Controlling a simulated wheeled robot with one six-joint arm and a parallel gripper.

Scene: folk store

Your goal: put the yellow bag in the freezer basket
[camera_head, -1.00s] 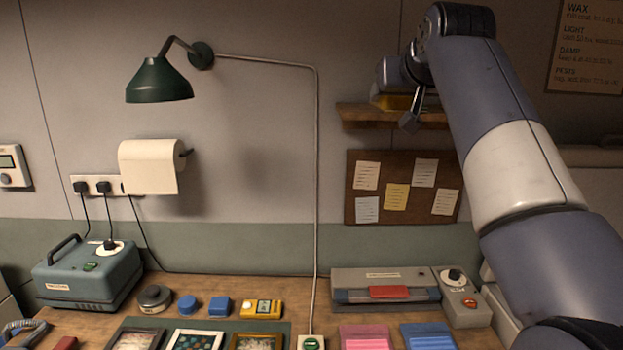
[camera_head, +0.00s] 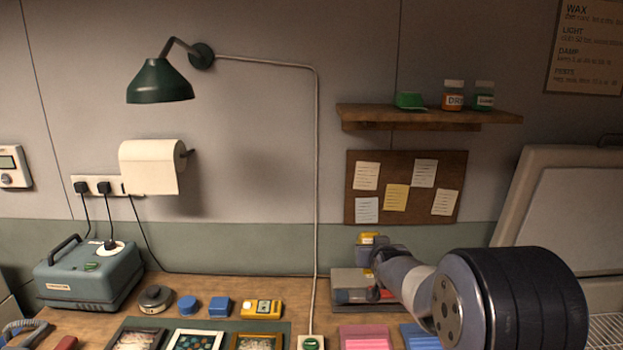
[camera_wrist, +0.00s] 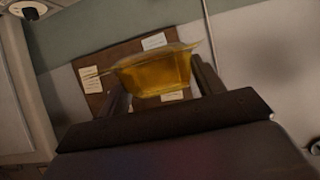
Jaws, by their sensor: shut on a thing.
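A translucent yellow bag (camera_wrist: 155,72) sits between the fingers of my gripper (camera_wrist: 160,92) in the wrist view, its top edge flaring out to both sides. In the head view the yellow bag (camera_head: 368,239) shows small at the end of my gripper (camera_head: 378,250), below the cork board and above the bench. My gripper is shut on it. At the right edge, a white wire basket (camera_head: 606,328) shows only in part, below a raised pale freezer lid (camera_head: 578,215). My arm hides part of the area left of the basket.
A grey sealer (camera_head: 350,277) stands on the bench behind my gripper. Pink packets (camera_head: 366,337) and blue packets (camera_head: 417,332) lie in front. A wooden shelf (camera_head: 430,115) with two jars and a green item juts out above the cork board (camera_head: 405,187).

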